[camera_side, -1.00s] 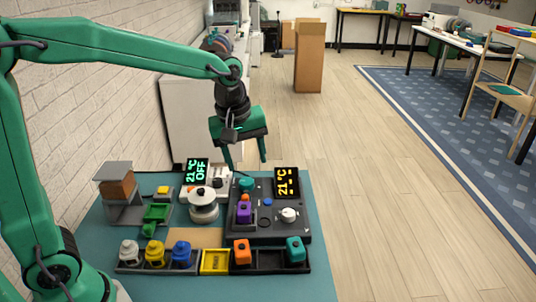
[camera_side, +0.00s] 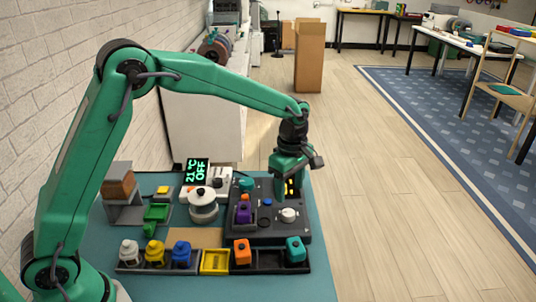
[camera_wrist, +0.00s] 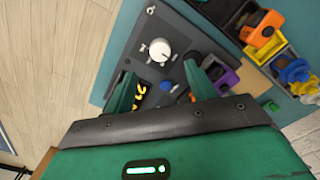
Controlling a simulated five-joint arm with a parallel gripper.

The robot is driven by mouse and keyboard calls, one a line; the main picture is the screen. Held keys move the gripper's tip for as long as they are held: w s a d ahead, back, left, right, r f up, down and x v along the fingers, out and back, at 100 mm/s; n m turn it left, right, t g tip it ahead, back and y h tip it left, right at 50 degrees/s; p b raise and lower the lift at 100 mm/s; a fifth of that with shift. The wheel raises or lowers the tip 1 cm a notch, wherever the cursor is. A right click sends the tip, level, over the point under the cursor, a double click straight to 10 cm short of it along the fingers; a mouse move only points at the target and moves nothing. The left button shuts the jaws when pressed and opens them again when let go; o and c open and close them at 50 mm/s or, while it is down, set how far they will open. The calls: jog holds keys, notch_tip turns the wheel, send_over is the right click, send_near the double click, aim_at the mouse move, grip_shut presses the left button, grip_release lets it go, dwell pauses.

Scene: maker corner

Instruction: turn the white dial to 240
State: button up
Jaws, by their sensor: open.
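The white dial (camera_side: 288,215) sits on the right part of the dark control panel (camera_side: 262,232). In the wrist view the white dial (camera_wrist: 159,51) lies ahead of the fingertips, roughly between their lines, with its marks too small to read. My gripper (camera_side: 290,200) is above the panel's back right, pointing down, near the dial. In the wrist view my gripper (camera_wrist: 158,78) has its two fingers apart with nothing between them. The panel's display (camera_side: 292,187) with yellow digits is mostly hidden behind my gripper; part of it (camera_wrist: 139,93) shows beside a finger.
A purple block (camera_side: 243,212) and a blue button (camera_side: 267,202) are on the panel left of the dial. A tray (camera_side: 271,263) with orange and teal blocks runs along the front. A white device with a green display (camera_side: 196,170) stands behind left.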

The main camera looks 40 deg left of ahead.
aim_at(288, 212)
jog(key=shift+f, duration=3.9)
jog(key=c, duration=1)
